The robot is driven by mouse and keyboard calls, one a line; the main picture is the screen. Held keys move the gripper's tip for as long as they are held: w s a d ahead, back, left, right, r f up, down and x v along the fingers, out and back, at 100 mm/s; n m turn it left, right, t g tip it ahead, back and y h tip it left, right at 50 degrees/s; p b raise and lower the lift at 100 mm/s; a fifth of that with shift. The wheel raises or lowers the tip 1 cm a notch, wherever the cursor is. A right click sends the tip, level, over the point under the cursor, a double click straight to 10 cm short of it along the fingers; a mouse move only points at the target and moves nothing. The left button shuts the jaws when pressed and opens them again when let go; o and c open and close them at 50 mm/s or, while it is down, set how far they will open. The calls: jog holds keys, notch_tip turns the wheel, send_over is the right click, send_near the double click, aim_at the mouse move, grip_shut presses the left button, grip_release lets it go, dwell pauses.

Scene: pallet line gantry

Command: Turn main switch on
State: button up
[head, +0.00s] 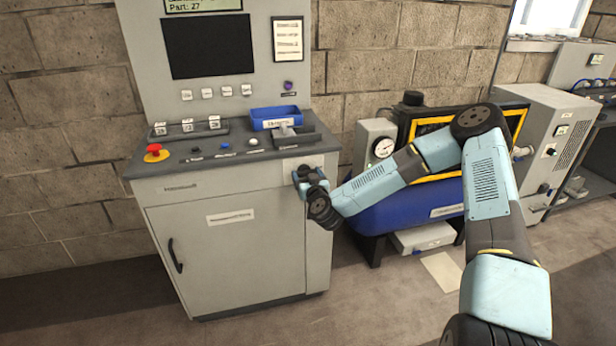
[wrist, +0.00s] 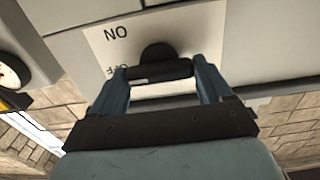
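The main switch shows in the wrist view as a dark knob with a crosswise handle (wrist: 157,70) on a white plate (wrist: 103,42). The plate's ON lettering appears upside down at upper left, and the OFF lettering is partly hidden behind a finger. My gripper (wrist: 160,73) has one finger at each end of the handle, both seeming to touch it, so it looks shut on the switch. In the head view my gripper (head: 308,178) is at the upper right of the grey cabinet's front (head: 245,245) and hides the switch.
The cabinet top holds a red emergency button (head: 154,149), a blue tray (head: 275,115) and several small buttons. A blue compressor tank (head: 400,207) and a pressure gauge (head: 384,147) stand just right of the cabinet, close to my arm. The floor before the cabinet is clear.

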jog(key=shift+d, duration=0.15)
jog(key=c, duration=0.5)
jog(key=shift+c, duration=0.2)
jog(key=shift+m, duration=0.3)
jog(key=shift+w+d+f+m, duration=0.1)
jog(key=shift+m, duration=2.8)
jog(key=shift+d+f+m, duration=0.1)
jog(key=shift+d+m, duration=0.05)
jog(key=shift+m, duration=2.75)
jog(key=shift+w+d+f+m, duration=0.1)
jog(key=shift+m, duration=2.8)
jog(key=shift+s, duration=0.1)
